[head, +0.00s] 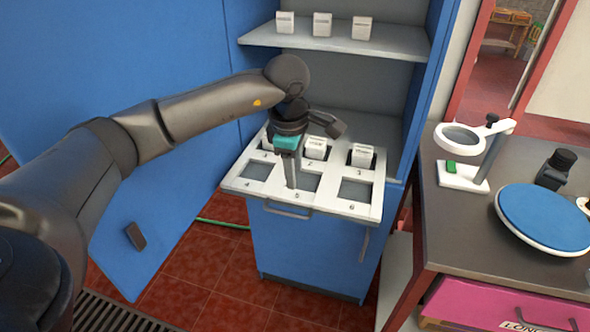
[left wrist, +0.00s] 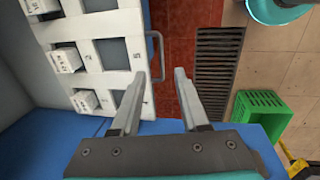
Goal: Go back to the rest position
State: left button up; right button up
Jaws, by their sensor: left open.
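My left gripper (head: 291,182) hangs fingers-down over the front middle of the white numbered tray (head: 232,184), near slot 5. In the left wrist view its two fingers (left wrist: 165,78) are spread apart with nothing between them. The tray's edge and the cabinet handle show beside the left finger there. White blocks stand in the tray's back row: one at slot 2 (head: 316,148), one at slot 3 (head: 362,156), and one near slot 1, partly hidden by my gripper. Front slots 4 and 6 look empty; slot 5 is partly covered by my finger. My right gripper is not in view.
The tray tops a blue cabinet (head: 310,250) with an open blue door (head: 150,235) at left. A shelf (head: 335,43) above holds three white blocks. At right, a dark bench carries a magnifier (head: 460,137) and blue turntable (head: 545,215). A green crate (left wrist: 262,110) stands on the floor.

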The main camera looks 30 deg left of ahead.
pick_arm(q)
jog(key=d+f+n+h+b, duration=0.1)
jog(key=d+f+n+h, duration=0.4)
jog(key=d, duration=0.4)
jog(key=d+f+n+h, duration=0.45)
jog(key=d+h, duration=0.25)
jog(key=d, duration=0.2)
jog(key=w+f+n+t, duration=0.3)
jog(key=f+n+t, duration=0.5)
jog(key=n, duration=0.5)
jog(key=s+a+f+n+y, duration=0.3)
jog(key=s+f+n, duration=0.25)
jog(key=f, duration=0.25)
jog(key=s+a+f+n+y+b, duration=0.1)
jog(key=s+a+f+n+y, duration=0.25)
jog(key=f+n, duration=0.4)
jog(key=s+a+f+n+y, duration=0.35)
jog(key=s+f, duration=0.25)
jog(key=f, duration=0.4)
jog(key=s+f+n+g, duration=0.3)
jog(key=s, duration=0.7)
jog(key=s+f+n+g+y, duration=0.1)
jog(key=s+f+n+g, duration=0.2)
jog(key=s, duration=0.7)
jog(key=s+f+n+g, duration=0.3)
jog(key=s+f, duration=0.2)
jog(key=s, duration=0.5)
jog(key=shift+d+f+n+b, duration=0.15)
jog(key=shift+d+n+b, duration=0.15)
jog(key=shift+d+b, duration=0.15)
